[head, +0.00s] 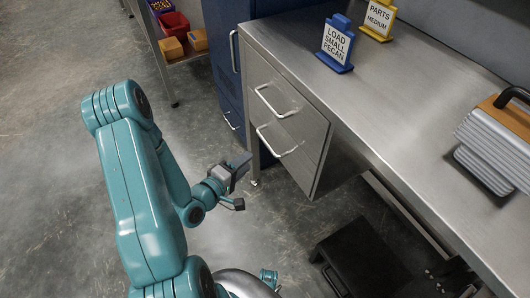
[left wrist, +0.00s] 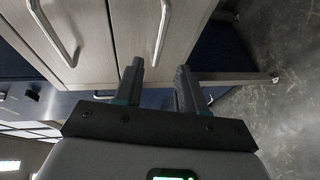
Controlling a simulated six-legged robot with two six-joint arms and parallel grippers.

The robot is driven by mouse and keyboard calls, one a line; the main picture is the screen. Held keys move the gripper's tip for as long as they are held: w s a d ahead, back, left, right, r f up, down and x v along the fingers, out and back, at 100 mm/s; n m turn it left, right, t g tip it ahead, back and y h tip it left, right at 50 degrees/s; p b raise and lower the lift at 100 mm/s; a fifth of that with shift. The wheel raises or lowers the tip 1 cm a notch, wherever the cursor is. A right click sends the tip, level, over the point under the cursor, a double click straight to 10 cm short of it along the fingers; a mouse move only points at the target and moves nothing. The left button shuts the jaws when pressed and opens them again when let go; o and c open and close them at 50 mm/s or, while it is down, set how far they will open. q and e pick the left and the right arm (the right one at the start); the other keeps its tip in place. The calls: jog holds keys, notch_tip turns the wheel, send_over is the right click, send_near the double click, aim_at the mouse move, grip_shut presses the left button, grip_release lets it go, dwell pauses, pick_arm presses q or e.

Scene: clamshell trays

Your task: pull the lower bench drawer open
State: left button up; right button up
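The lower bench drawer (head: 307,162) sits under the upper drawer (head: 295,98) at the left end of the steel bench. Both fronts look flush and shut. The lower drawer's pale bar handle (head: 280,148) is bare in the head view. In the left wrist view the lower handle (left wrist: 163,30) rises ahead of the gap between my fingers, and the upper handle (left wrist: 48,30) is further left. My left gripper (head: 246,163) is just left of and below the lower handle, apart from it. Its fingers (left wrist: 160,82) are open and empty. My right gripper is not in view.
A blue cabinet (head: 228,75) stands beside the bench's left end. The bench top (head: 400,110) carries a blue sign (head: 337,45), a yellow sign (head: 379,18) and grey stacked trays (head: 495,150). A black step (head: 360,260) stands on the floor below. Floor before the drawers is clear.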

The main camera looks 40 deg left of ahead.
pick_arm(q)
jog(key=b+x, duration=0.4)
jog(key=x, duration=0.6)
jog(key=shift+w, duration=0.1)
grip_shut()
